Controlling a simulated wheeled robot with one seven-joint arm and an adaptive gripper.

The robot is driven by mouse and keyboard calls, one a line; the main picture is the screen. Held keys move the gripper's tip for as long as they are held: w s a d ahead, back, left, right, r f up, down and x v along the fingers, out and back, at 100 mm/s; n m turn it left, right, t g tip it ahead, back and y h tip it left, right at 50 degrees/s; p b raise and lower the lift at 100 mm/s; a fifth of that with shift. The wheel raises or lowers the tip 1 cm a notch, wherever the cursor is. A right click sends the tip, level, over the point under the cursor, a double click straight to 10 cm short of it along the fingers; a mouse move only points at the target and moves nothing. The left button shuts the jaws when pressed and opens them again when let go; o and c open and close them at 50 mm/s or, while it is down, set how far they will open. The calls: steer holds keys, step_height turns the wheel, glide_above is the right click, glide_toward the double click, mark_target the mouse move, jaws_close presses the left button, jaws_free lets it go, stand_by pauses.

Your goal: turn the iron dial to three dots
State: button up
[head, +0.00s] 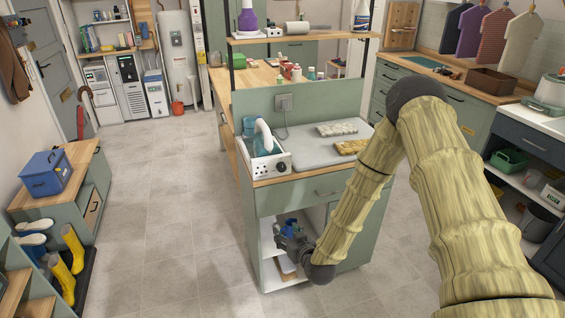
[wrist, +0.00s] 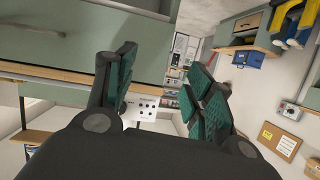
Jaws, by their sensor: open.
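The iron (head: 264,136), teal with a white handle, sits in a white station (head: 259,167) at the left end of the worktop. The round black dial (head: 281,167) is on the station's front face; its setting is too small to read. In the wrist view, a white panel with dark dots (wrist: 148,108) shows between the fingers, partly hidden by them; I cannot tell the dial there. My gripper (head: 287,236) is open and empty, below the worktop edge in front of the open cabinet, apart from the station. Its teal-padded fingers (wrist: 165,95) spread wide in the wrist view.
The grey ironing surface (head: 312,150) holds two folded patterned cloths (head: 337,128). A drawer front (head: 310,196) is above my gripper. A wall socket (head: 284,102) with a cord is behind the station. The floor (head: 170,210) to the left is clear.

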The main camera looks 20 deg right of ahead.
mark_target(282, 168)
steer(key=w+d+r+t+h+p, duration=0.1)
steer(key=w+d+r+t, duration=0.1)
steer(key=w+r, duration=0.35)
steer(key=w+d+r+t+p, duration=0.1)
steer(key=w+d+r+t, duration=0.15)
steer(key=r, duration=0.55)
steer(key=w+p, duration=0.1)
steer(key=w, duration=0.2)
steer(key=w+p, duration=0.1)
steer(key=w, duration=0.3)
steer(key=w+p, duration=0.1)
steer(key=w, duration=0.3)
steer(key=shift+f, duration=0.35)
steer(key=c, duration=1)
